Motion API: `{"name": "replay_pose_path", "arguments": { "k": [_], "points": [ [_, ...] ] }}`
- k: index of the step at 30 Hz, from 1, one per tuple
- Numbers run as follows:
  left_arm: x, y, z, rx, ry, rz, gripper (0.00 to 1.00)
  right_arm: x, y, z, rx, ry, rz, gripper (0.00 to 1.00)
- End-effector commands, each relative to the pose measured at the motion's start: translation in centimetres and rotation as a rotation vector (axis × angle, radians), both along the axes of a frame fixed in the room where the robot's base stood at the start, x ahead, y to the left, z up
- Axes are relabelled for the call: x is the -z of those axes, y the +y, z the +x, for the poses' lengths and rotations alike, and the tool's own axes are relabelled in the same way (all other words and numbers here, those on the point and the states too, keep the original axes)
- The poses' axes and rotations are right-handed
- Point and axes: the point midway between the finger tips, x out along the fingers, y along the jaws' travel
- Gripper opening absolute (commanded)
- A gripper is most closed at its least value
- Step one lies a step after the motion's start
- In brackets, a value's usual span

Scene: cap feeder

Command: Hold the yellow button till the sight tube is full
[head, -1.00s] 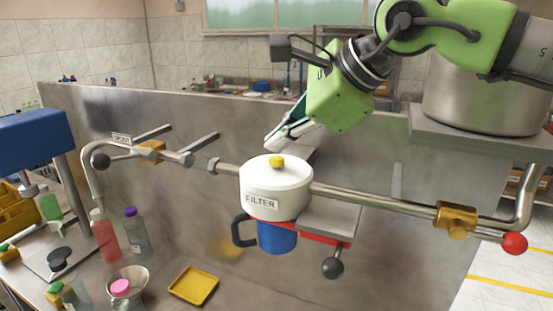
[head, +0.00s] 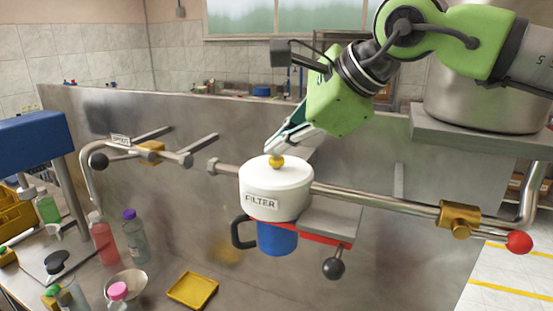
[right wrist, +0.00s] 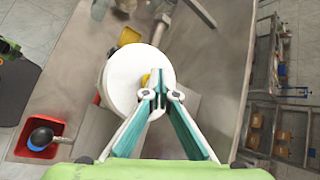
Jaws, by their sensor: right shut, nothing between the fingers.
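The yellow button (head: 277,161) is a small round knob on top of the white lidded pot labelled FILTER (head: 262,190). My right gripper (head: 270,149) is shut and empty, its tips pointing down at the button. The tips are at or just above it; I cannot tell whether they touch. In the right wrist view the shut tips (right wrist: 160,78) lie over the white lid (right wrist: 122,82), with a bit of the yellow button (right wrist: 146,79) beside them. I cannot make out a sight tube for certain. My left gripper is not in view.
A metal pipe (head: 385,201) with a brass valve (head: 459,218) and a red knob (head: 519,243) runs right from the filter. Bottles, a bowl (head: 128,284) and a yellow tray (head: 193,289) stand at lower left.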

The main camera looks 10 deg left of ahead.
Motion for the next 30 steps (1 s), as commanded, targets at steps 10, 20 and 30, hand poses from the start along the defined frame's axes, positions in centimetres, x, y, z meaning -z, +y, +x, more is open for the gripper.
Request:
{"name": "replay_pose_path", "arguments": {
  "k": [10, 20, 30],
  "points": [
    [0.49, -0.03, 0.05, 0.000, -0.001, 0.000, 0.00, 0.52, -0.03, 0.02, 0.001, 0.001, -0.001, 0.00],
    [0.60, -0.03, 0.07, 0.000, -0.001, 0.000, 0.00, 0.64, -0.04, 0.02, 0.001, 0.001, -0.002, 0.00],
    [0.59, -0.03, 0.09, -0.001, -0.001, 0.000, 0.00, 0.67, -0.03, 0.01, 0.000, 0.001, -0.002, 0.00]
  ]
}}
